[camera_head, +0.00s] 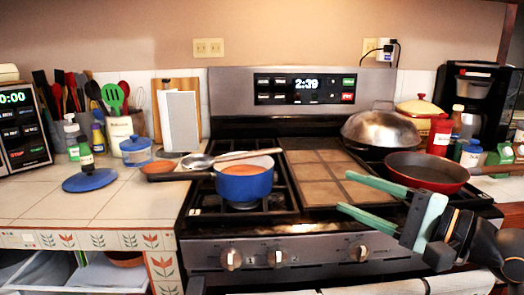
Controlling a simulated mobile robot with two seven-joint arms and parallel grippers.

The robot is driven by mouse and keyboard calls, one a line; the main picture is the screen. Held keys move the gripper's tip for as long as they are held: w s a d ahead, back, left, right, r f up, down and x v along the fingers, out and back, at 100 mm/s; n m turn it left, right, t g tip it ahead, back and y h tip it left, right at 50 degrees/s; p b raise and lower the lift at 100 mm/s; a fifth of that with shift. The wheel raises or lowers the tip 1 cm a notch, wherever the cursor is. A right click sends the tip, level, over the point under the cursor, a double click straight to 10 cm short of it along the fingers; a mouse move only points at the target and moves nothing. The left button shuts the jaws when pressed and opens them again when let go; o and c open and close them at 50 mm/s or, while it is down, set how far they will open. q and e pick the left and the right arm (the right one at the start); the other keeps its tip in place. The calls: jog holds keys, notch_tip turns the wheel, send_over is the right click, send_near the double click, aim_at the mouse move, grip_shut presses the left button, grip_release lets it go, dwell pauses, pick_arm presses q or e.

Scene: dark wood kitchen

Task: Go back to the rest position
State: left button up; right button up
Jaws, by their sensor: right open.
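My right gripper (343,192) comes in from the right, over the front right of the stove. Its two teal fingers point left and are spread apart, with nothing between them. The upper finger passes in front of the red frying pan (427,172); the lower one is above the front edge near the knobs. My left gripper is not in view.
A blue pot (243,184) with orange contents sits on the left burner, a spoon (197,161) lying across it. A domed wok (380,130) stands at the back right. Bottles and a coffee maker (478,92) crowd the right.

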jog(key=s+a+f+m+y, duration=0.6)
jog(key=s+m+y, duration=0.15)
jog(key=m, duration=0.95)
jog(key=s+d+f+n+t+h+p, duration=0.1)
jog(key=d+f+n+t+h+p, duration=0.15)
jog(key=f+n+h, duration=1)
jog(key=s+d+f+n+t+h+p, duration=0.2)
jog(key=f+n+h+p, duration=0.15)
jog(key=n, duration=1.75)
pick_arm(q)
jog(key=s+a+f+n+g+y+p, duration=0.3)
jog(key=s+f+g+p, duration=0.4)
jog(key=p, duration=1)
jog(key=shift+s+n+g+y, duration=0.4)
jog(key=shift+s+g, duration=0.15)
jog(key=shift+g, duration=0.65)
pick_arm(e)
jog(key=s+d+f+m+g+h, duration=0.2)
jog(key=s+f+g, duration=0.4)
jog(key=s+g, duration=0.1)
jog(key=shift+s+d+m, duration=0.2)
jog(key=shift+s+m, duration=0.15)
jog(key=shift+s, duration=0.45)
jog(key=shift+f+g, duration=0.1)
jog(key=shift+g, duration=0.15)
